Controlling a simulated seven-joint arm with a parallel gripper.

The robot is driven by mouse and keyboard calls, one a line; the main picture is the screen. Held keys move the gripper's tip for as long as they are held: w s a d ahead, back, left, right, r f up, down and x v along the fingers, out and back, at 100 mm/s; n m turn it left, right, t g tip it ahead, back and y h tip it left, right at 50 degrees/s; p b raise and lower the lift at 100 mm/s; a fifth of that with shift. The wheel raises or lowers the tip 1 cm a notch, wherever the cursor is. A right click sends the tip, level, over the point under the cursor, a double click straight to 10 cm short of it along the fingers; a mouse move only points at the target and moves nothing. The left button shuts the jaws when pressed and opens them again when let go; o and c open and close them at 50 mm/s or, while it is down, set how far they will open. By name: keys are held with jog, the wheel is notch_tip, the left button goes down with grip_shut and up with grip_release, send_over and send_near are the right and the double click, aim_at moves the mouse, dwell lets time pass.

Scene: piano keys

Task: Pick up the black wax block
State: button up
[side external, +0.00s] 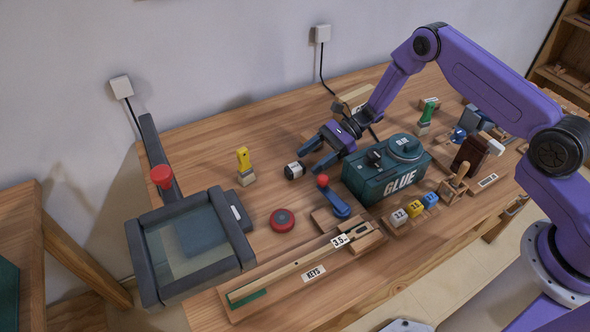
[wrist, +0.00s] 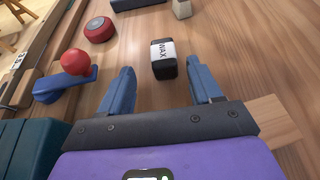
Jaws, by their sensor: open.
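The wax block (wrist: 163,59) is a small black block with a white band lettered WAX. In the wrist view it lies on the wooden table just ahead of my fingertips, between their lines and nearer the right one. In the side view the block (side external: 294,170) lies in front of my gripper (side external: 309,162). My gripper also shows in the wrist view (wrist: 164,82), with its two blue fingers spread apart and nothing between them.
A teal glue box (side external: 387,172) stands close to my gripper. A blue lever with a red ball (side external: 323,181) is near the block, with a red round button (side external: 282,220) beyond. A yellow-topped piece (side external: 244,166) stands to the left. Bare table (side external: 205,150) lies at the back left.

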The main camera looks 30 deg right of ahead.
aim_at(299, 165)
jog(key=x, duration=0.5)
jog(key=shift+w+a+r, duration=0.15)
jog(key=shift+w+r, duration=0.1)
jog(key=shift+r, duration=0.05)
jog(key=shift+c, duration=0.3)
jog(key=c, duration=1)
